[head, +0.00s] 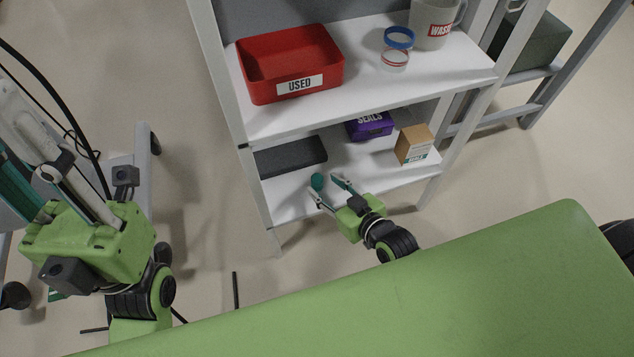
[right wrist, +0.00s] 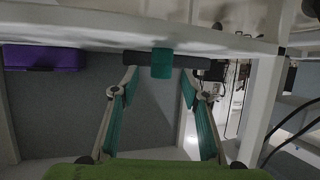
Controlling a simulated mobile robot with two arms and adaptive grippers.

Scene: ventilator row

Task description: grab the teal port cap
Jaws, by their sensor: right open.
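The teal port cap (head: 318,181) stands on the lower shelf near its front edge, left of the middle. My right gripper (head: 326,186) is open, with its fingertips close to the cap, one on each side in the head view. In the right wrist view, the cap (right wrist: 162,63) appears between and just beyond the two open fingertips (right wrist: 160,78). Whether either finger touches it I cannot tell. My left gripper (head: 45,170) is at the left of the head view, away from the shelf; its fingertips are not clear.
On the lower shelf lie a dark grey block (head: 291,157), a purple SEALS box (head: 370,126) and a cardboard box (head: 413,145). The upper shelf (head: 350,90) overhangs them, with a red USED bin (head: 290,62), blue-banded rings (head: 398,40) and a WASTE mug (head: 433,22).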

